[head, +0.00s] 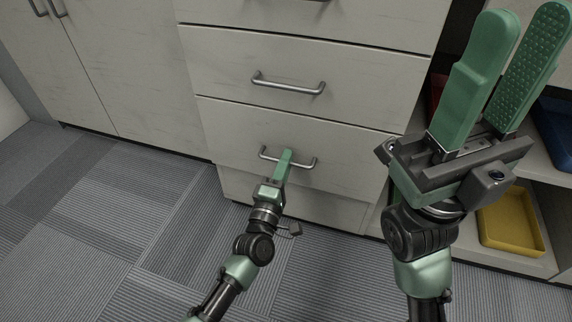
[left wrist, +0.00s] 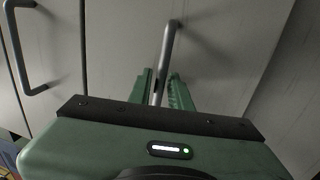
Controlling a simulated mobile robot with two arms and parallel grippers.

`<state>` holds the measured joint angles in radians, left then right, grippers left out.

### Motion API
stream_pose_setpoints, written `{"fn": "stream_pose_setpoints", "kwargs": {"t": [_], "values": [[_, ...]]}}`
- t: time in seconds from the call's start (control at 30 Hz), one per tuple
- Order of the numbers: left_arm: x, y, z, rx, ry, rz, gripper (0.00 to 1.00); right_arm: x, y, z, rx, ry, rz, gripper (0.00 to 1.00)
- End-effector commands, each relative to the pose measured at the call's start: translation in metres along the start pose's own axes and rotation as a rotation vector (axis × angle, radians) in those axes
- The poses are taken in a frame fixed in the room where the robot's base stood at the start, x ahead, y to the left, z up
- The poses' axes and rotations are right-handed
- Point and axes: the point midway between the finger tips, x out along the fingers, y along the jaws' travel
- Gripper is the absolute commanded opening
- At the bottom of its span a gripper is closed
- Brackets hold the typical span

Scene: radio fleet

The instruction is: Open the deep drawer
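The pale drawer unit (head: 330,118) stands ahead, with its drawers stacked. The lowest drawer with a handle in view (head: 235,135) has a grey metal bar handle (head: 310,162). My left gripper (head: 286,156) is at the middle of that handle. In the left wrist view the handle bar (left wrist: 168,50) runs between the two green fingers (left wrist: 161,92), which are closed around it. The drawer front overhangs a panel below it; I cannot tell whether it is pulled out. My right gripper (head: 520,25) is raised at the right, open and empty, with its fingers apart.
A closed drawer with a handle (head: 288,86) is above. Cupboard doors (head: 110,65) are at the left. Open shelves at the right hold a yellow tray (head: 508,222) and a blue bin (head: 556,125). Grey carpet (head: 110,225) in front is clear.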

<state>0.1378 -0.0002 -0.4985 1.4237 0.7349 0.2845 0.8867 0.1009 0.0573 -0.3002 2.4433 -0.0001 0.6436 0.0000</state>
Motion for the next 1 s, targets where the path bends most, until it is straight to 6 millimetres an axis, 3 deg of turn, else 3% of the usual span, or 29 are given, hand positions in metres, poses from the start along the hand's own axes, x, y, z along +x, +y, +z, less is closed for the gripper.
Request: {"fn": "stream_pose_setpoints", "kwargs": {"t": [0.23,0.3,0.33,1.0], "values": [[0.0012,0.0001,0.0002,0.000,0.000,-0.001,0.20,0.0007,-0.0001,-0.0002,0.000,0.001,-0.001,0.36],[0.0012,0.0001,0.0002,0.000,0.000,-0.001,0.03,0.0007,-0.0001,-0.0002,0.000,0.002,-0.001,0.36],[0.0011,0.0001,0.0002,0.000,0.000,-0.001,0.00,0.0007,-0.0001,-0.0002,0.000,0.002,-0.001,0.36],[0.0006,-0.0004,0.0002,0.001,0.000,-0.001,0.00,0.0005,-0.0002,-0.0002,0.000,0.001,-0.001,0.36]]}}
